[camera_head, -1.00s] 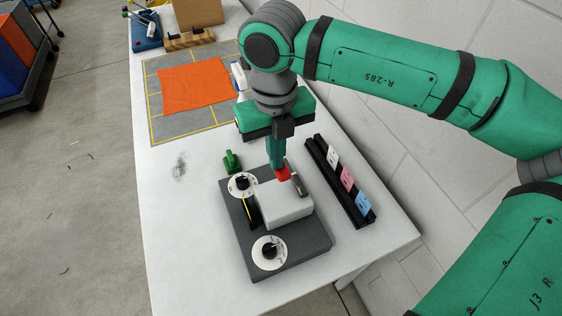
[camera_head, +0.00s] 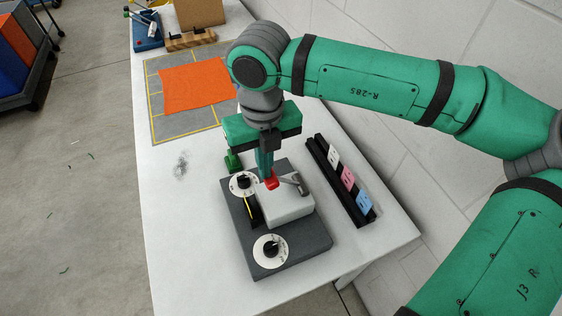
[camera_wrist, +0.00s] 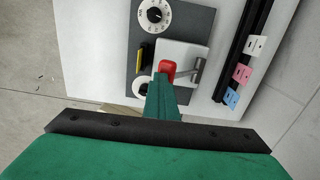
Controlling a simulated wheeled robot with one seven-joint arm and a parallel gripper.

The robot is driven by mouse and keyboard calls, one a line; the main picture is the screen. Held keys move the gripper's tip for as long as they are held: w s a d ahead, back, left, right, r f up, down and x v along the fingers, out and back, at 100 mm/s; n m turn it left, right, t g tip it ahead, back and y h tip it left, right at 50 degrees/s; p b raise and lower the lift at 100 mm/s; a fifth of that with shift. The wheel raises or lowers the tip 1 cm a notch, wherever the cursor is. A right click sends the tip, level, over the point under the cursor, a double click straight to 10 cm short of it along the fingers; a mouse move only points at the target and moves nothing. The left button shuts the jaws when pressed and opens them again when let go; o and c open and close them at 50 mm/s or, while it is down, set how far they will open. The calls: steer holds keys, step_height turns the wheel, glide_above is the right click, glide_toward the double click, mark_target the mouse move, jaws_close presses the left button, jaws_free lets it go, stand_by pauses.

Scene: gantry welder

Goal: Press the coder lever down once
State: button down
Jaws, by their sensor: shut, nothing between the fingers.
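The coder is a dark grey base (camera_head: 310,240) with a white block (camera_head: 290,208) on it. Its lever has a grey arm (camera_head: 293,183) and a red knob (camera_head: 271,181). The arm leans over to the left above the block, with the knob low near the block's far left corner. My gripper (camera_head: 266,174) is shut and points down, its tips at the knob. In the wrist view, the red knob (camera_wrist: 167,68) lies just beyond my fingertips (camera_wrist: 162,80), and they appear to touch. The grey arm (camera_wrist: 188,73) runs right from it. My fingers hide part of the base.
Two white dials (camera_head: 271,252) and a yellow-marked slot (camera_head: 250,209) are on the base. A black rack (camera_head: 340,180) with coloured cards is to the right. An orange cloth (camera_head: 196,86) lies on a grey mat.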

steer(key=shift+w+d+f, duration=0.1)
steer(key=shift+d+f, duration=0.45)
steer(key=shift+d, duration=0.2)
steer(key=shift+a+f, duration=0.55)
steer(key=shift+f, duration=0.05)
steer(key=shift+d+r, duration=0.1)
steer(key=shift+r, duration=1.3)
steer(key=shift+a+r, duration=0.2)
steer(key=shift+r, duration=3.95)
